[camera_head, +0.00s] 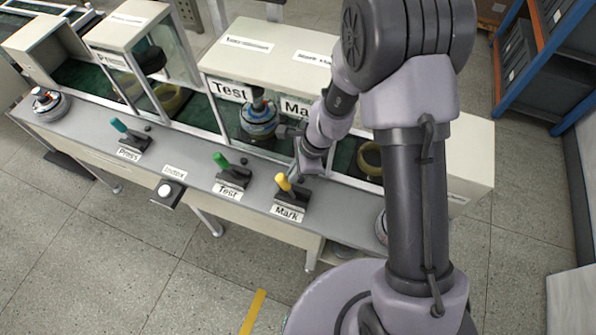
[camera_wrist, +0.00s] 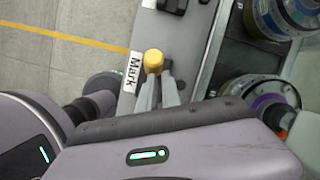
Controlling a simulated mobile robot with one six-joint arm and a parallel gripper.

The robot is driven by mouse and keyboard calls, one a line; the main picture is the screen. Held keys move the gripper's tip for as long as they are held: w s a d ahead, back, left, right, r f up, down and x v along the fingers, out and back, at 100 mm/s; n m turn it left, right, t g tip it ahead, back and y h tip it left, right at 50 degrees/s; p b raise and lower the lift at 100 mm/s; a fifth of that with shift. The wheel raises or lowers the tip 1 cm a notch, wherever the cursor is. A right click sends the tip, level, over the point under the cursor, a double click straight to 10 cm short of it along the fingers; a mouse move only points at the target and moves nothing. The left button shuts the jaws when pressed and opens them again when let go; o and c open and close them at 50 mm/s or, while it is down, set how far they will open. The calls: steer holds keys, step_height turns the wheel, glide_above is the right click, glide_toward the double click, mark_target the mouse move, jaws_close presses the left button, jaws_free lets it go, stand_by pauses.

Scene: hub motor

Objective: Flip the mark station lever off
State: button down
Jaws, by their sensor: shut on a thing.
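The Mark station lever (camera_head: 283,181) has a yellow handle on a dark base above the "Mark" label (camera_head: 287,213), on the grey front ledge of the workbench. In the head view its handle leans up and to the left. My gripper (camera_head: 294,174) is at the handle, partly hidden by my own wrist. In the wrist view the yellow knob (camera_wrist: 153,60) sits at the tips of the two fingers of my gripper (camera_wrist: 158,82). The fingers are close together and shut on the handle. The lever's lower part is hidden there.
Hub motors (camera_head: 259,118) stand in and beside the stations. A blue shelf rack (camera_head: 530,60) is at right.

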steer(key=shift+a+r, duration=0.2)
steer(key=shift+a, duration=0.1)
steer(key=p+v, duration=0.2)
steer(key=v, duration=0.5)
steer(key=shift+d+p, duration=0.25)
steer(key=shift+p, duration=0.15)
steer(key=shift+d, duration=0.1)
